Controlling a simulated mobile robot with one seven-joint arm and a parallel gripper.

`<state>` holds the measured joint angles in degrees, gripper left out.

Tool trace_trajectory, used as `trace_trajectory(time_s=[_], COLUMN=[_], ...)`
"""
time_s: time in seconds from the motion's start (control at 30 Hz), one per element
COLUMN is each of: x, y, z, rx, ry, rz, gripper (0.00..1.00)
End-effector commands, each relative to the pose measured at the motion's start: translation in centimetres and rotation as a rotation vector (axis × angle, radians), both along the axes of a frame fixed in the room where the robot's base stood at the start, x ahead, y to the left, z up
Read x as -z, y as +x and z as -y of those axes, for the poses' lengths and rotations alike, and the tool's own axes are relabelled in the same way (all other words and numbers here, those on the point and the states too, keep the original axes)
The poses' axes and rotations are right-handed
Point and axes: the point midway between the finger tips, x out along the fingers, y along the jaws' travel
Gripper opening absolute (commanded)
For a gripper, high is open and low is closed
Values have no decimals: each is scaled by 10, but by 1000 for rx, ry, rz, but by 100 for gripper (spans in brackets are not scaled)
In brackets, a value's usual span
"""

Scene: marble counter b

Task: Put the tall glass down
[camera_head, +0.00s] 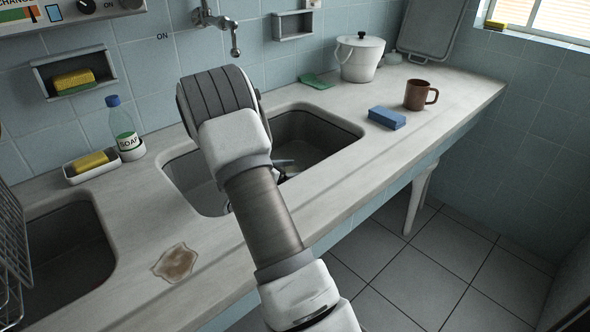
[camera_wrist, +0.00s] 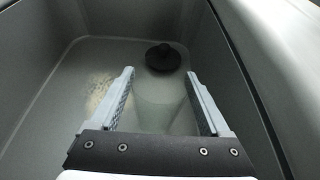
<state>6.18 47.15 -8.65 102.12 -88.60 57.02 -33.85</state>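In the wrist view my gripper (camera_wrist: 160,74) points down into a grey sink basin. A faint, pale greenish see-through shape, which looks like the tall glass (camera_wrist: 160,98), fills the space between the two fingers. Its outline is hard to make out, and the fingers seem to be against its sides.
A black round object (camera_wrist: 163,58) lies on the basin floor, near a pale stain (camera_wrist: 100,92).

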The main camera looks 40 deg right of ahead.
Motion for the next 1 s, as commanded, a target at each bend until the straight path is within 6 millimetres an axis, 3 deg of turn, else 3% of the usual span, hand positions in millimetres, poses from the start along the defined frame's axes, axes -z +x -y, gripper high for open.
trace_trajectory(time_s=[0.03, 0.1, 0.43, 1.0], x=[1, 0, -6, -46], y=[0, 0, 0, -7], z=[0, 0, 0, -99], rx=[0, 0, 0, -3], ry=[1, 1, 1, 1], rz=[0, 0, 1, 0], gripper=[88, 100, 100, 100])
